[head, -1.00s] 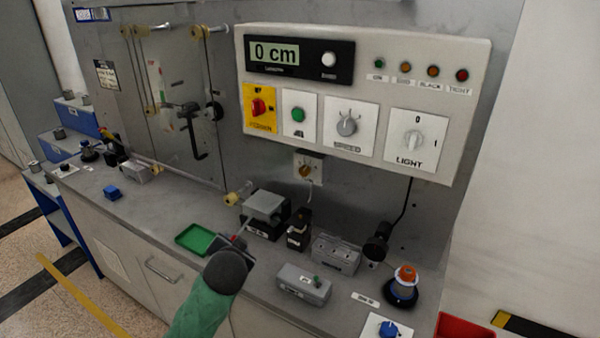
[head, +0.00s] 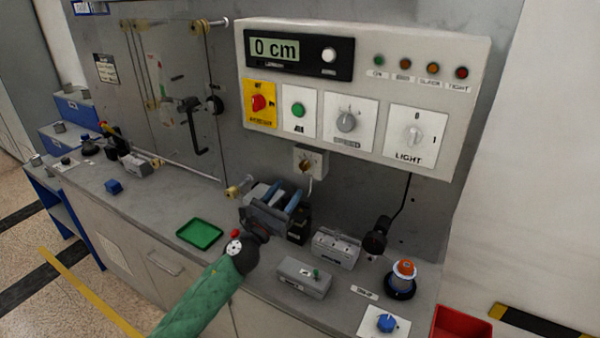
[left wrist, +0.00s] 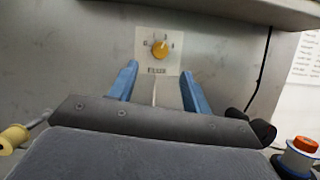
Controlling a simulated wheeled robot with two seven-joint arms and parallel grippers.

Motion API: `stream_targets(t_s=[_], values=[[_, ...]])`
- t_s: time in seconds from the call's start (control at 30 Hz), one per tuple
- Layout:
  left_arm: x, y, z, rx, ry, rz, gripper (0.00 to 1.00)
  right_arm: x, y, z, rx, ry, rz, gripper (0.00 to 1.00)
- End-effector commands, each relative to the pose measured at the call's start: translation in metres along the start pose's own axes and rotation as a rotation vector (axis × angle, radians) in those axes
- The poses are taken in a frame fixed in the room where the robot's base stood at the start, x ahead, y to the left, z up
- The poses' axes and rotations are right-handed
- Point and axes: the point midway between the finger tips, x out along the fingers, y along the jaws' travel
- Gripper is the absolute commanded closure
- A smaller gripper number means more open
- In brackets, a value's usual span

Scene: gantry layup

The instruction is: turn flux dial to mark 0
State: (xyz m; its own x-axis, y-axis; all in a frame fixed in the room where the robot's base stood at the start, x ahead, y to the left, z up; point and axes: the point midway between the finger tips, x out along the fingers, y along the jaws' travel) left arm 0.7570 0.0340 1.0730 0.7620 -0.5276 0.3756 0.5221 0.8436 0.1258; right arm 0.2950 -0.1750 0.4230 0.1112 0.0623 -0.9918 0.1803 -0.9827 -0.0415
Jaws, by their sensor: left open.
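A small dial with an orange-yellow knob (head: 305,166) sits on a pale plate on the back wall, below the control panel. It also shows in the left wrist view (left wrist: 160,49), with faint marks around it and a label too blurred to read. I cannot tell its exact setting. My left gripper (head: 284,196) is open, its two blue fingers pointing at the wall just below and in front of the dial. In the left wrist view the fingers (left wrist: 160,80) stand either side of the dial's plate, apart from the knob. My right gripper is not in view.
The control panel (head: 370,40) overhangs the dial. A green tray (head: 200,234), a grey box (head: 304,278), a blue knob (head: 386,323) and an orange-topped spool (head: 403,279) are on the bench. A black cable (head: 408,200) hangs to the right.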

Motion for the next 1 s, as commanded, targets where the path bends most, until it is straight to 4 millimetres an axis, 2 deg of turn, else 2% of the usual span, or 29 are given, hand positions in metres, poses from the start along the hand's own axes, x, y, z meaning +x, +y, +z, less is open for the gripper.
stream_targets(t_s=[0.27,0.7,1.0], values=[[0.008,0.001,0.002,0.080,0.000,0.001,0.51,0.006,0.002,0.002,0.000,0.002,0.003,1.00],[0.064,0.001,0.002,0.076,0.000,0.002,0.51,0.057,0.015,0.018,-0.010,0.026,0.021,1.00],[0.078,0.000,0.000,0.076,0.001,0.001,0.51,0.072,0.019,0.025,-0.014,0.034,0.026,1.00]])
